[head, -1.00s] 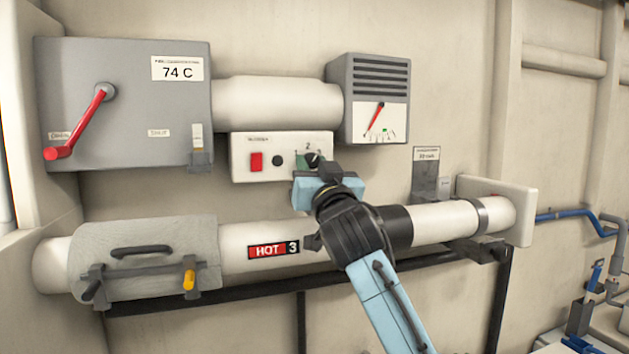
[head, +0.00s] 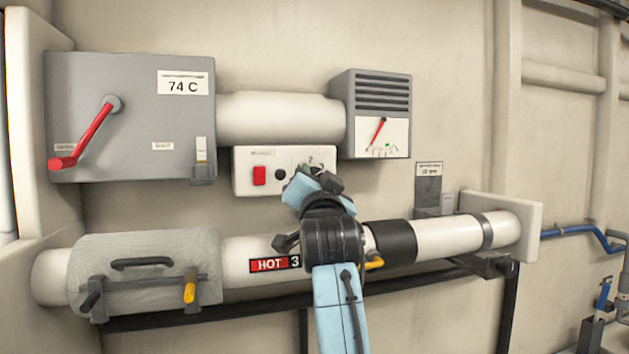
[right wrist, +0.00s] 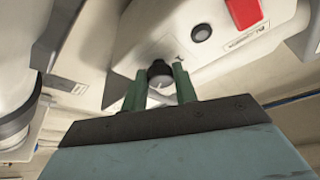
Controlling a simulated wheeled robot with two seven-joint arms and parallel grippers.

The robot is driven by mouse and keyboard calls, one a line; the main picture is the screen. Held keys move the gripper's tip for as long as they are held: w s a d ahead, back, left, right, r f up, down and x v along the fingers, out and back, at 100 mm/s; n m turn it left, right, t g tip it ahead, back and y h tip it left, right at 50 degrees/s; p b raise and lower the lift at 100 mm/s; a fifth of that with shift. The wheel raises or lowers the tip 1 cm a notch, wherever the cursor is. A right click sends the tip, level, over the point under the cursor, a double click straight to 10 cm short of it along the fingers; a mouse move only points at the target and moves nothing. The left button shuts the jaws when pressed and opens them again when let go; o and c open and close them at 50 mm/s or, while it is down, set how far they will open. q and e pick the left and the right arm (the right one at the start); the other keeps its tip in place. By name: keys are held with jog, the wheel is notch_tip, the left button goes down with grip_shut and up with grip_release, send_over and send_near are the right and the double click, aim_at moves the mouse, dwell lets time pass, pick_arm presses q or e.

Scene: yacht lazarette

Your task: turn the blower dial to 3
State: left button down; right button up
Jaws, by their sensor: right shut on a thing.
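The blower panel (head: 243,184) is a white box on the wall. Its black dial knob (right wrist: 159,72) sits between the green fingers of my right gripper (right wrist: 161,84) in the right wrist view. My right gripper (head: 312,172) is shut on the knob, and its blue body is tilted in the head view. The gripper covers most of the dial there. A numeral 2 shows above it; the other marks and the pointer's exact setting cannot be read. My left gripper is not in view.
The panel carries a red switch (head: 259,175) and a black button (head: 280,174). A white pipe marked HOT 3 (head: 272,264) runs below, close behind my right arm. A gauge (head: 383,137) and a grey box with a red lever (head: 87,136) are above.

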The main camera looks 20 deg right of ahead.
jog(key=o, duration=1)
jog(key=shift+c, duration=0.2)
notch_tip(320, 180, up, 10)
jog(key=shift+r+b, duration=0.1)
jog(key=shift+b, duration=0.3)
